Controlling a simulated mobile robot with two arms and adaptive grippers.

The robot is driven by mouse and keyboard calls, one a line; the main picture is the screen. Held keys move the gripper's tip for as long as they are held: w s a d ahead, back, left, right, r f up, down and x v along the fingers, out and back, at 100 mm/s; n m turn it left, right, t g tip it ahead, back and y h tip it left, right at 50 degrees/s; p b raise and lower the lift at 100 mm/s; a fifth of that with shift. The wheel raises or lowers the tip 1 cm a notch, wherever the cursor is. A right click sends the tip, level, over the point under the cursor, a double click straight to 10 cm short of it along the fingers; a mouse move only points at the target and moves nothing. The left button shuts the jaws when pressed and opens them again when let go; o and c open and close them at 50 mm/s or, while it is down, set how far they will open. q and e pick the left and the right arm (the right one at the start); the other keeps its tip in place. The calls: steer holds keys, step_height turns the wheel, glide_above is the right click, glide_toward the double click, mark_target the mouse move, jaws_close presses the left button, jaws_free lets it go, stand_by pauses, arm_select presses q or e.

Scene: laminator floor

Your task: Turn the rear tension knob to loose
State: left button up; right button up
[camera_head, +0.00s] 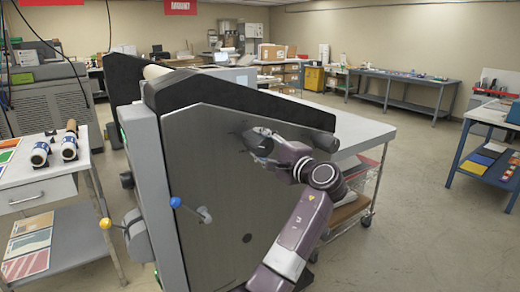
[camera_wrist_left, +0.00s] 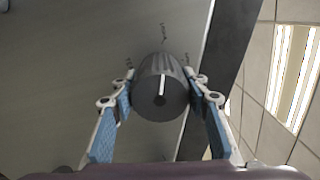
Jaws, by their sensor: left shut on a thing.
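The rear tension knob (camera_wrist_left: 160,92) is a dark ribbed round knob on the grey side panel of the laminator, seen in the left wrist view. Its white pointer line points up in that picture, toward the middle of the small dark marks around it; the lettering is too small to read. My left gripper (camera_wrist_left: 160,90) has its blue-padded fingers on both sides of the knob and is shut on it. In the head view my left gripper (camera_head: 257,142) reaches the laminator's side panel (camera_head: 205,160) and mostly hides the knob. My right gripper is not in view.
A crank handle with a blue ball (camera_head: 175,202) and a yellow ball (camera_head: 105,223) stick out at the laminator's front left. A side table with rolls (camera_head: 40,154) stands at left. A white-topped table (camera_head: 365,132) is behind the machine. Open floor (camera_head: 430,220) lies at right.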

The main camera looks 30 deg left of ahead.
arm_select(q)
steer(key=shift+f, duration=0.1)
stand_by(0.3)
steer(key=o, duration=1.2)
steer(key=shift+c, duration=0.2)
steer(key=v, duration=1.2)
